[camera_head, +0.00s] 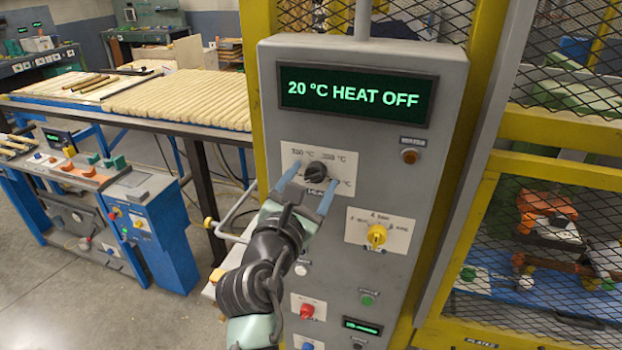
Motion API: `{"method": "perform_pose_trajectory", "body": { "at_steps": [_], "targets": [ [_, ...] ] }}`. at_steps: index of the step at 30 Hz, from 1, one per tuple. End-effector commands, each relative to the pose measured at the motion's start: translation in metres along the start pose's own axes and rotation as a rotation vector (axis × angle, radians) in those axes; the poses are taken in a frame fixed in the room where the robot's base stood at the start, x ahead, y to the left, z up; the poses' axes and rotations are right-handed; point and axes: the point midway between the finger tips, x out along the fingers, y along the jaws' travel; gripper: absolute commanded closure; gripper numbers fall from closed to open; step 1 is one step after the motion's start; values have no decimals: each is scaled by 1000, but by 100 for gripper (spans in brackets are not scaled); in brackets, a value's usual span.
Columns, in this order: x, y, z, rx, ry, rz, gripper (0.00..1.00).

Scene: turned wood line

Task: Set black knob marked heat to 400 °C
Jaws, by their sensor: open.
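The black knob (316,172) sits on a white dial plate (341,160) on a grey control cabinet. The plate carries temperature marks in °C, only partly readable, and the lower marks are hidden behind my gripper. My gripper (307,181) is open, with one blue finger to the left of the knob and one to its right; neither clearly touches it. I cannot tell how far the fingertips are from the panel. The green display (357,94) above reads "20 °C HEAT OFF". I cannot read the knob's exact setting.
A yellow knob (377,235) on its own plate is at lower right of the black knob. A red button (307,311), a green button (368,299) and a small display (362,326) are lower down. Yellow posts and mesh guarding (560,60) stand to the right.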

Motion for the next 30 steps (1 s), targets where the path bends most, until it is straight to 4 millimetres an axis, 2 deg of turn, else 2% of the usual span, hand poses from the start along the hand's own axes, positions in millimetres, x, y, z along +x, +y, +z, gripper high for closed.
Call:
{"method": "perform_pose_trajectory", "body": {
  "at_steps": [4, 5, 15, 17, 30],
  "targets": [
    [0, 0, 0, 0, 0, 0, 26],
    [0, 0, 0, 0, 0, 0, 30],
    [0, 0, 0, 0, 0, 0, 91],
    [0, 0, 0, 0, 0, 0, 100],
    [0, 0, 0, 73, 0, 0, 100]
  ]
}}
